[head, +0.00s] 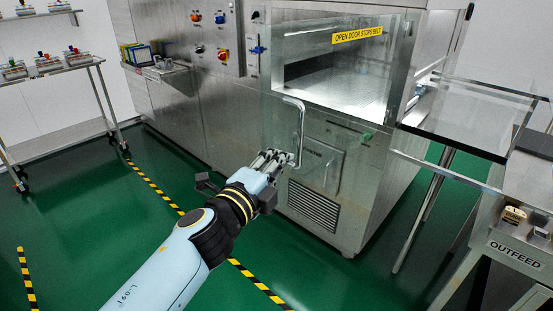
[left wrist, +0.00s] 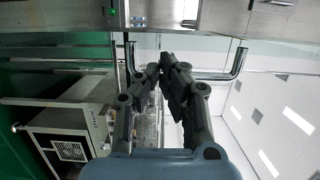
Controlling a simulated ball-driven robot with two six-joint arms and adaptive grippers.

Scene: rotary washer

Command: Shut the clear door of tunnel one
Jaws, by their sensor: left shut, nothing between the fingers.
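The clear door (head: 283,98) is a see-through panel in front of the steel washer's tunnel opening. It appears to stand out from the opening, though the exact angle is hard to tell. Its upright bar handle (head: 301,130) is at the panel's left part. My left gripper (head: 284,157) is shut and empty, with its fingertips close to the lower end of the handle; I cannot tell whether they touch. In the left wrist view the shut fingers (left wrist: 166,72) lie across the handle bar (left wrist: 207,76). My right gripper is out of view.
A yellow sign (head: 357,34) reads "OPEN DOOR STOPS BELT". Knobs and switches (head: 221,19) sit on the washer's front at the left. An outfeed table (head: 515,250) stands at the right, and a shelf cart (head: 70,134) at the far left. Green floor is clear around my left arm.

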